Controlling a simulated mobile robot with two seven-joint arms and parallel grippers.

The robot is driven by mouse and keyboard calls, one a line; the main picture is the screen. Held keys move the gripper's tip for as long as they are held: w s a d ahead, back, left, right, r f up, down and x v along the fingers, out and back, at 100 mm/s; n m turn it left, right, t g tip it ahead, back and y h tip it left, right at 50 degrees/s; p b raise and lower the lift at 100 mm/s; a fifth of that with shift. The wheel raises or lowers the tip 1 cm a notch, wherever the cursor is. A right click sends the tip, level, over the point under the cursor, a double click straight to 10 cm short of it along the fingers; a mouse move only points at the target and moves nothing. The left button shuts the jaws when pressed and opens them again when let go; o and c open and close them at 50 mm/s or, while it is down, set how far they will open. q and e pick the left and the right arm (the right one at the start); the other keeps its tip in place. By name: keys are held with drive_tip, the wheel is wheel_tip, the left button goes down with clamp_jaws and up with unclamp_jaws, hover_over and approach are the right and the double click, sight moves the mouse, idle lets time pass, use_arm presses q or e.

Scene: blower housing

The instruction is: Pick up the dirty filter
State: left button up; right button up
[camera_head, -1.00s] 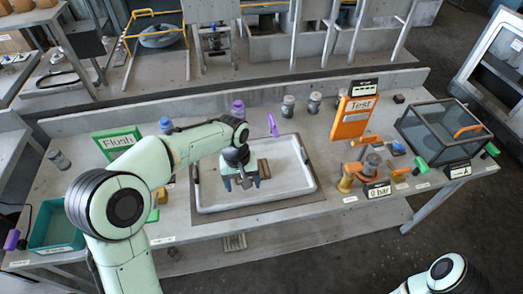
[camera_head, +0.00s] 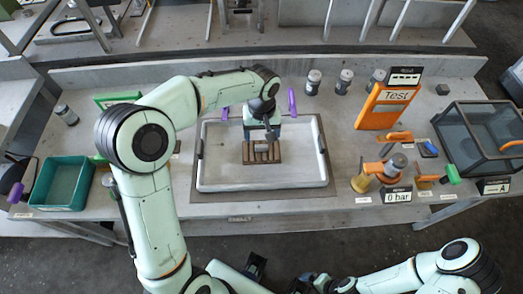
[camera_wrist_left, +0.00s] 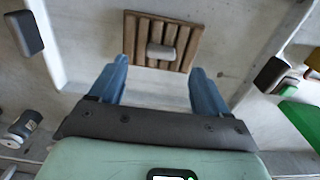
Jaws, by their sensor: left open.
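A small grey cylinder (camera_head: 261,147), which may be the dirty filter, lies on its side on a brown slatted rack (camera_head: 248,158) inside the white tray (camera_head: 240,186). It also shows in the left wrist view (camera_wrist_left: 161,52) on the slatted rack (camera_wrist_left: 180,33). My left gripper (camera_head: 261,133) is over the tray, just behind the cylinder in the head view. In the left wrist view its blue fingers (camera_wrist_left: 160,70) are open and empty, with the cylinder ahead of the gap between them. Part of my right arm shows at the bottom right; its gripper is not clearly seen.
Purple handles (camera_head: 292,101) stand behind the tray. Several labelled canisters (camera_head: 346,80) stand at the back. An orange Test sign (camera_head: 385,105), a pressure fitting (camera_head: 380,172) and a glass box (camera_head: 478,135) are on the right. A green bin (camera_head: 62,183) is at the left.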

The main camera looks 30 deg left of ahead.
sight(261, 146)
use_arm(q)
wheel_tip(261, 146, down, 5)
drive_tip(key=shift+a+f, duration=0.15)
drive_tip(key=shift+f, duration=0.05)
drive_tip(key=c, duration=1.2)
